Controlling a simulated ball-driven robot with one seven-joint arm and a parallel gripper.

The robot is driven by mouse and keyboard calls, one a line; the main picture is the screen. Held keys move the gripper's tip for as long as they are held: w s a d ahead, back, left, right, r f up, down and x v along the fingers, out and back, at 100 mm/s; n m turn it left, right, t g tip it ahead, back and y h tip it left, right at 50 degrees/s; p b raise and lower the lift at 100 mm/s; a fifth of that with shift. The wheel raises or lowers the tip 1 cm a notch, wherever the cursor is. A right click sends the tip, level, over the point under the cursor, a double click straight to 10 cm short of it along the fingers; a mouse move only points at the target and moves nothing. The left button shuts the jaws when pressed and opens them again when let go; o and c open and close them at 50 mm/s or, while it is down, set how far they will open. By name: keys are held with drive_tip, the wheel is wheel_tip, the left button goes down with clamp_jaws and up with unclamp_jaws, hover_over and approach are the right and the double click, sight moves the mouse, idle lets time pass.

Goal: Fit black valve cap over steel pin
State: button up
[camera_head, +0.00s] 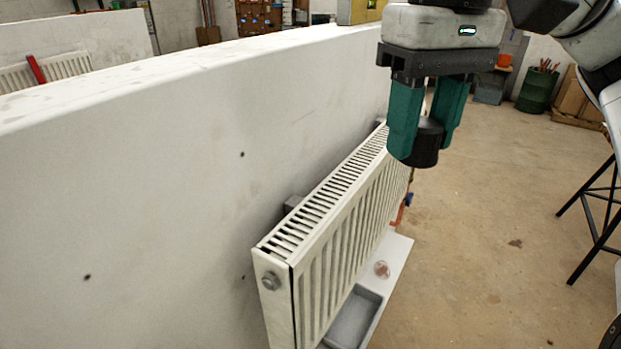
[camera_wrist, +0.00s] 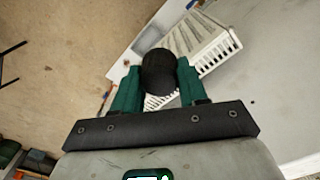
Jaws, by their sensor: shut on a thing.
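My gripper (camera_head: 426,135) has green fingers and is shut on the black valve cap (camera_head: 427,146). It holds the cap in the air above the far end of the white radiator (camera_head: 335,220). In the wrist view, the cap (camera_wrist: 158,72) sits between the two green fingertips (camera_wrist: 157,80), with the radiator (camera_wrist: 205,47) behind it. I cannot make out the steel pin in either view. The far end of the radiator is partly hidden behind the gripper and cap. A round metal fitting (camera_head: 270,281) shows at the radiator's near end.
A white wall panel (camera_head: 180,170) stands behind the radiator. A white shelf (camera_head: 394,262) below holds a grey tray (camera_head: 358,318) and a small pinkish round item (camera_head: 382,269). A black stool (camera_head: 590,215) stands at right. The concrete floor (camera_head: 490,230) between is clear.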

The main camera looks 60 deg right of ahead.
drive_tip(key=p, duration=0.2)
approach(328, 194)
drive_tip(key=s+a+r, duration=0.2)
drive_tip(key=s+r, duration=0.1)
drive_tip(key=s, duration=0.1)
drive_tip(key=w+f, duration=0.1)
drive_tip(key=d+f, duration=0.1)
drive_tip(key=w+f+p, duration=0.1)
drive_tip(key=f, duration=0.1)
drive_tip(key=shift+w+d+f, duration=0.1)
drive_tip(key=shift+w+d, duration=0.15)
drive_tip(key=shift+w, duration=0.05)
drive_tip(key=shift+w+d+f, duration=0.15)
drive_tip(key=shift+w+f, duration=0.2)
drive_tip(key=shift+f, duration=0.15)
drive_tip(key=f, duration=0.3)
drive_tip(key=shift+w+d+p, duration=0.1)
drive_tip(key=shift+w+p, duration=0.2)
drive_tip(key=shift+p, duration=0.05)
drive_tip(key=shift+f, duration=0.45)
drive_tip(key=shift+f, duration=0.2)
drive_tip(key=o, duration=1)
drive_tip(key=shift+r, duration=0.15)
